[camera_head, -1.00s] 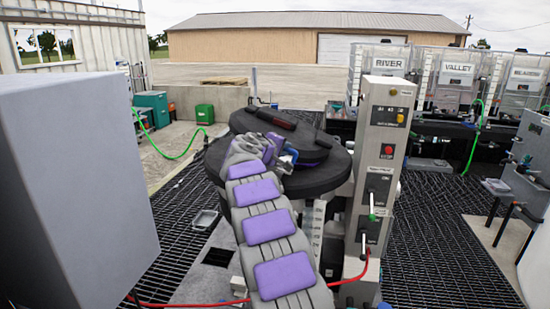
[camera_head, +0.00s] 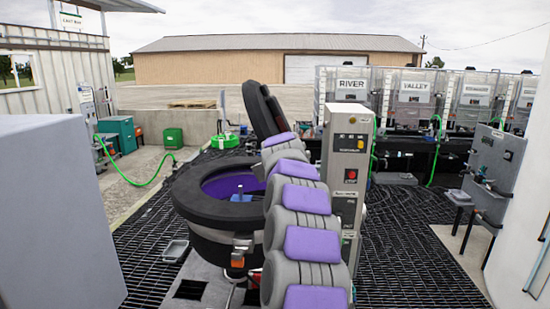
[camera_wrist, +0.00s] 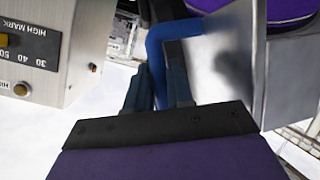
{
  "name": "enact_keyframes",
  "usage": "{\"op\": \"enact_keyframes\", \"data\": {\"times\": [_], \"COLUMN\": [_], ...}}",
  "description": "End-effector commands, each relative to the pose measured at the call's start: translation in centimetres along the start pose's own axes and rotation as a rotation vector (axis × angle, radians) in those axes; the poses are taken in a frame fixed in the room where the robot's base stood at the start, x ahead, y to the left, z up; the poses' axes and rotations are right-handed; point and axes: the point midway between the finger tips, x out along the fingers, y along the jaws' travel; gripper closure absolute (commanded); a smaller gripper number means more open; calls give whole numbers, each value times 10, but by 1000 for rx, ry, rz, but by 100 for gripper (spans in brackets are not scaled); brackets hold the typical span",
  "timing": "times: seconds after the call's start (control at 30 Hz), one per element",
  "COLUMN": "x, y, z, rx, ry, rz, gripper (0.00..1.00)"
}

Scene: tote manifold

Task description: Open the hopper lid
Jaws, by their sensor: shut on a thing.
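The hopper (camera_head: 190,210) stands left of my arm in the head view, with a thick black rim and a purple interior showing. Its dark round lid (camera_head: 262,108) is raised and stands steeply tilted at the far right side of the opening. My gripper is hidden behind my purple and grey arm in the head view. In the wrist view my gripper (camera_wrist: 160,82) is shut on a blue bent handle (camera_wrist: 157,48), beside a grey metal surface (camera_wrist: 225,60). The lower part of the lid is partly hidden by my arm.
A grey control post (camera_head: 343,160) with a red button stands close to the right of my arm; its marked panel (camera_wrist: 50,45) shows in the wrist view. A grey box (camera_head: 55,215) fills the left foreground. Clear totes (camera_head: 350,90) stand behind on the right.

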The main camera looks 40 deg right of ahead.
Motion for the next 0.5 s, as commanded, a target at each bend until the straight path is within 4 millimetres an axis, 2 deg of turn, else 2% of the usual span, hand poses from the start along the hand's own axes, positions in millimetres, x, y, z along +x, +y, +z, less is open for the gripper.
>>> {"op": "enact_keyframes", "data": {"times": [0.03, 0.5], "x": [5, 5], "y": [0, 4], "z": [12, 16], "rx": [15, 52], "ry": [-23, -18], "rz": [-12, -30], "gripper": [100, 100]}}
